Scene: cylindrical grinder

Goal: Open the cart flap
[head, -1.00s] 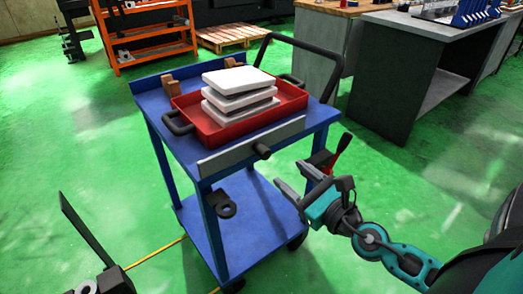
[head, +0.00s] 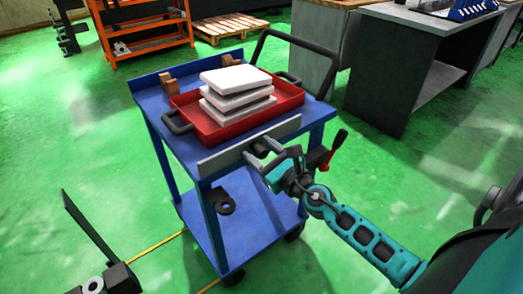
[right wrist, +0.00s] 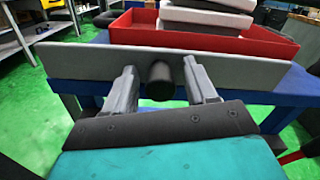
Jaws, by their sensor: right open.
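The blue cart (head: 185,152) stands in the middle of the head view. Its flap (head: 225,158) is a long grey panel standing upright along the near top edge; it also spans the right wrist view (right wrist: 90,62). A dark round knob (right wrist: 160,80) sticks out from the flap toward me. My right gripper (head: 260,160) is open at the knob, with one finger on each side of it in the right wrist view, and gaps show between fingers and knob. Part of my left gripper (head: 95,245) shows at the lower left, far from the cart; its jaw state is unclear.
A red tray (head: 200,128) with stacked white blocks (head: 236,80) sits on the cart top behind the flap. A red-handled black lever (head: 333,148) is by the cart's right corner. Orange shelves (head: 150,32) and a grey bench (head: 400,70) stand behind.

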